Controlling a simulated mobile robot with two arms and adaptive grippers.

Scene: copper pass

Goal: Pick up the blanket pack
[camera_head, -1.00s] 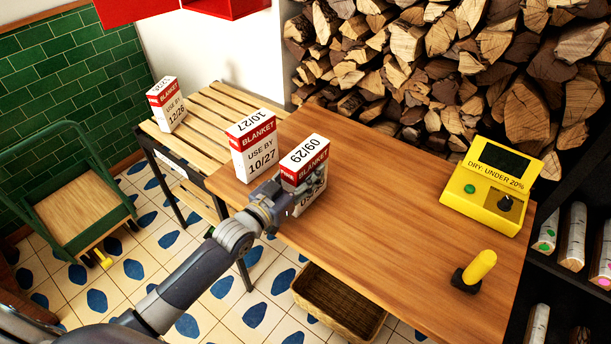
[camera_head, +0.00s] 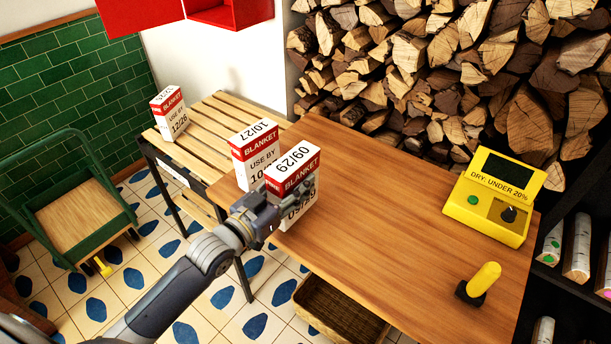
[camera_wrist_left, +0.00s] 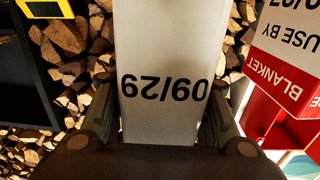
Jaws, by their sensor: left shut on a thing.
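My left gripper (camera_head: 287,202) is shut on a white and red blanket pack marked 09/29 (camera_head: 295,169), over the left front part of the wooden table. In the left wrist view the same pack (camera_wrist_left: 165,55) stands between the two fingers. The gripper hides part of its front, and I cannot tell whether its base touches the table. A second blanket pack marked 10/27 (camera_head: 254,142) stands just behind and left of it, partly covered by it. A third pack marked 12/26 (camera_head: 170,113) stands on the slatted bench. My right gripper is not in view.
The wooden table (camera_head: 400,215) is clear in the middle. A yellow moisture meter (camera_head: 490,200) and a yellow-handled tool (camera_head: 481,281) sit on its right side. A wicker basket (camera_head: 340,315) is below the front edge. A slatted bench (camera_head: 215,120) adjoins at left, near a green cart (camera_head: 75,200).

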